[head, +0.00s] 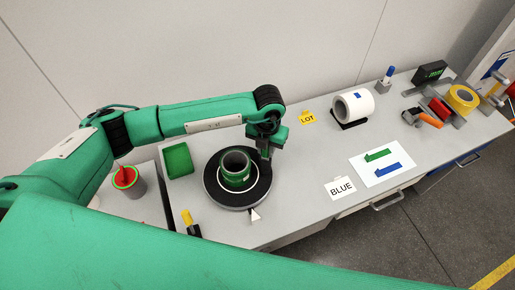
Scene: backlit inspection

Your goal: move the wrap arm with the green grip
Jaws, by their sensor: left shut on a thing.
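A round black turntable (211,187) with a pale rim stands on the grey bench. A dark green hollow cylinder (236,170) stands upright near its middle, with a white ring around its foot. My left gripper (265,162) points down at the right side of the turntable, beside the cylinder and apart from it. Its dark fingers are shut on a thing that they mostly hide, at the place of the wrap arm. The green grip cannot be made out there. My right gripper is not in view.
A green tray (178,160) and a grey pot with a red item (127,178) are at the left. A white roll (354,106), LOT sign (308,117), BLUE card (341,188) and white sheet (382,167) lie to the right. Tools and yellow tape (462,98) crowd the far right.

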